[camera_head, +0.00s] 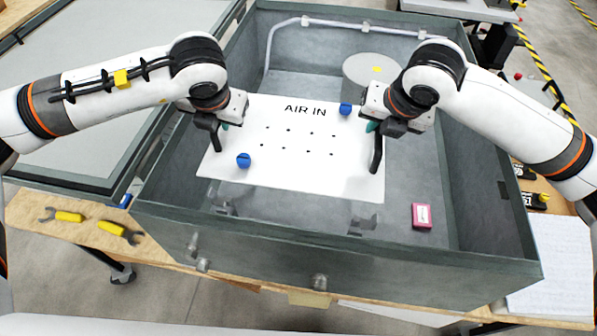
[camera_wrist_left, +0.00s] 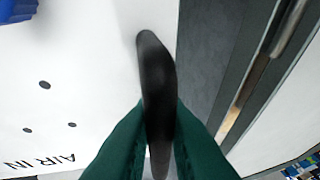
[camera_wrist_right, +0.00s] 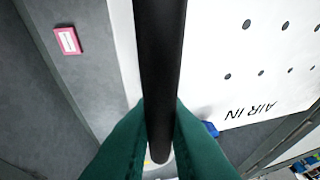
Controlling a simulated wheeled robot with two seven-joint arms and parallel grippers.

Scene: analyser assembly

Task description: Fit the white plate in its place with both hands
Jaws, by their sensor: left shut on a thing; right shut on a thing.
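The white plate (camera_head: 290,172) bears the words "AIR IN", several small holes, two blue knobs (camera_head: 243,160) and a black handle at each side. It is held inside the open grey box, tilted or level I cannot tell. My left gripper (camera_head: 220,126) is shut on the left black handle (camera_wrist_left: 156,75). My right gripper (camera_head: 378,130) is shut on the right black handle (camera_wrist_right: 160,60). The green fingers of each gripper close around its handle in the wrist views. What lies directly beneath the plate is mostly hidden.
The grey box (camera_head: 340,262) has walls on all sides, close to both arms. Inside are a white cylinder (camera_head: 366,68), a pipe along the back (camera_head: 340,27) and a pink box (camera_head: 421,215) at the right. Yellow tools (camera_head: 118,231) lie on the bench at the left.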

